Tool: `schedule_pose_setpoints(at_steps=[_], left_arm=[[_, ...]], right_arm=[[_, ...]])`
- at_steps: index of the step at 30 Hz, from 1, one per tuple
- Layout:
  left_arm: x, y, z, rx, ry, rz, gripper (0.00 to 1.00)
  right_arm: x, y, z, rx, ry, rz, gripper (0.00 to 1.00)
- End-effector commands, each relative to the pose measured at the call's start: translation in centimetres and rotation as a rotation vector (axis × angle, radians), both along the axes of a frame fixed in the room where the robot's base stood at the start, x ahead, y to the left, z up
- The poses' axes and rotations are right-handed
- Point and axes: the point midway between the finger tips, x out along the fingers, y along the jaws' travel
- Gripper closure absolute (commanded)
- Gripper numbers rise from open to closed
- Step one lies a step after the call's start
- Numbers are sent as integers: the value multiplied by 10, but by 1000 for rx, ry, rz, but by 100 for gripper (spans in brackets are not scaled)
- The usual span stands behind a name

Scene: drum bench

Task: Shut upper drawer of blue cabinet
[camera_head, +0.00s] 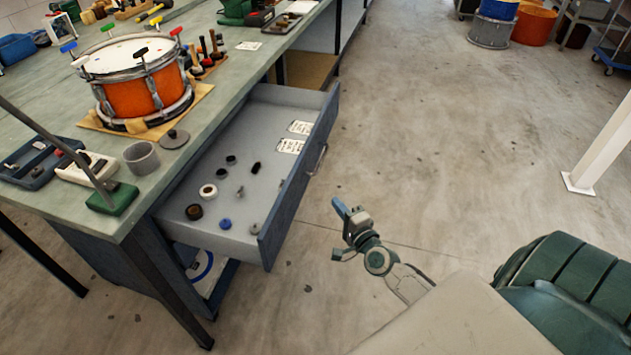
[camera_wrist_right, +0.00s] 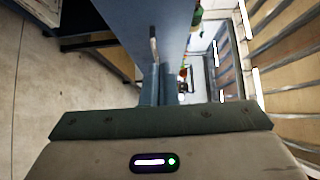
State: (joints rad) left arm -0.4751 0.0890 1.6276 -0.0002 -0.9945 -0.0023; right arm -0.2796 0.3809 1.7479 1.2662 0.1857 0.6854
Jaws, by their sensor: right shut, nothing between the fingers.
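The upper drawer (camera_head: 322,160) of the blue cabinet under the bench is pulled well out. Its blue front carries a metal handle (camera_head: 318,160), and several small parts lie on its pale floor. My right gripper (camera_head: 340,207) is shut and empty, in front of the drawer front and to its right in the head view, with a visible gap to it. In the right wrist view the shut fingers (camera_wrist_right: 158,85) point toward the blue drawer front (camera_wrist_right: 165,25), where the handle (camera_wrist_right: 153,45) shows. My left gripper is not in view.
The green bench top (camera_head: 110,215) above the drawer holds an orange drum (camera_head: 145,92), a grey cup (camera_head: 142,158) and tools. An open lower compartment (camera_head: 205,265) shows below the drawer. The concrete floor right of the drawer is clear up to a white post (camera_head: 600,150).

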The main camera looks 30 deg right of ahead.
Motion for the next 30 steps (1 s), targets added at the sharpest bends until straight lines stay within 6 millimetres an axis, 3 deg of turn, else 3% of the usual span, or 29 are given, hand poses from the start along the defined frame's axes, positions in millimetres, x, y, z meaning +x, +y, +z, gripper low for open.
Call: schedule_pose_setpoints(at_steps=[8, 15, 21, 30], left_arm=[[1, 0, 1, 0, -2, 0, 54], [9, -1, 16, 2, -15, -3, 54], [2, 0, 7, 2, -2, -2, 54], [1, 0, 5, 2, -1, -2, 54]], right_arm=[[52, -4, 1, -1, -3, -2, 100], [95, -3, 0, 0, 0, 0, 100], [114, 14, 0, -2, 1, -1, 100], [119, 19, 0, -5, 2, 0, 100]])
